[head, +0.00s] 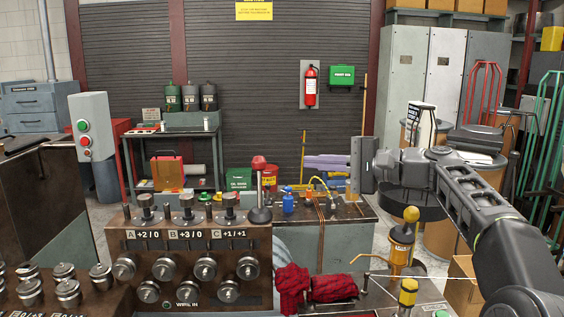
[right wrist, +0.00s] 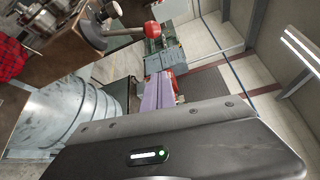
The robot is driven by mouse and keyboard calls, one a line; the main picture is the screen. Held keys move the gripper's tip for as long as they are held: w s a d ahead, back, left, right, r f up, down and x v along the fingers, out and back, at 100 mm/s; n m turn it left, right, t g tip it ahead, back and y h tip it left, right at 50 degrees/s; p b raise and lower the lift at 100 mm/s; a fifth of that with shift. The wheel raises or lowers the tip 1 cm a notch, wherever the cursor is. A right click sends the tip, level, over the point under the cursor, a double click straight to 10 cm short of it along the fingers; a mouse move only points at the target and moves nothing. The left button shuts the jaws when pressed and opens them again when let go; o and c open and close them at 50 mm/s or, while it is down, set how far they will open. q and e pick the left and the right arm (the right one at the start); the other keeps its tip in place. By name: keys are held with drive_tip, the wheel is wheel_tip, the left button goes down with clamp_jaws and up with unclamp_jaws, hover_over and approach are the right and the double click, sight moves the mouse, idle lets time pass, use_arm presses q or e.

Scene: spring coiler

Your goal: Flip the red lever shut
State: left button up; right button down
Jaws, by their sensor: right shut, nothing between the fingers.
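The red lever stands upright on the coiler's control block, with its red knob (head: 258,163) on top of a shaft that runs down to a dark round base. In the right wrist view the red knob (right wrist: 151,28) shows beyond my fingertips, with its shaft running left to the base. My right gripper (head: 309,162) comes in from the right, its purple fingers shut, empty and pointing left. The fingertips are right of the knob in the head view, at about its height in the picture, and apart from it. They also show in the right wrist view (right wrist: 158,76). My left gripper is not in view.
The control block (head: 190,244) carries several metal knobs below and left of the lever. A bench (head: 350,211) with a blue bottle (head: 288,203) stands behind, and a red checked cloth (head: 333,288) lies in front. A yellow-topped post (head: 411,214) rises below my right arm.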

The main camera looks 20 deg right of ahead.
sight(259, 179)
drive_tip(key=w+a+p, duration=0.2)
drive_tip(key=w+a, duration=0.1)
drive_tip(key=a, duration=0.5)
drive_tip(key=shift+w+a, duration=0.2)
drive_tip(key=shift+a, duration=0.2)
drive_tip(key=shift+f, duration=0.1)
drive_tip(key=s+a+r+n+t+y+b, duration=0.1)
drive_tip(key=s+n+y+b, duration=0.3)
drive_tip(key=b, duration=1.8)
drive_tip(key=s+a+n+t, duration=0.1)
drive_tip(key=s+n, duration=0.3)
drive_tip(key=n, duration=0.1)
drive_tip(key=shift+s+b, duration=0.15)
drive_tip(key=shift+b, duration=0.25)
drive_tip(key=shift+a, duration=0.1)
drive_tip(key=shift+r, duration=0.15)
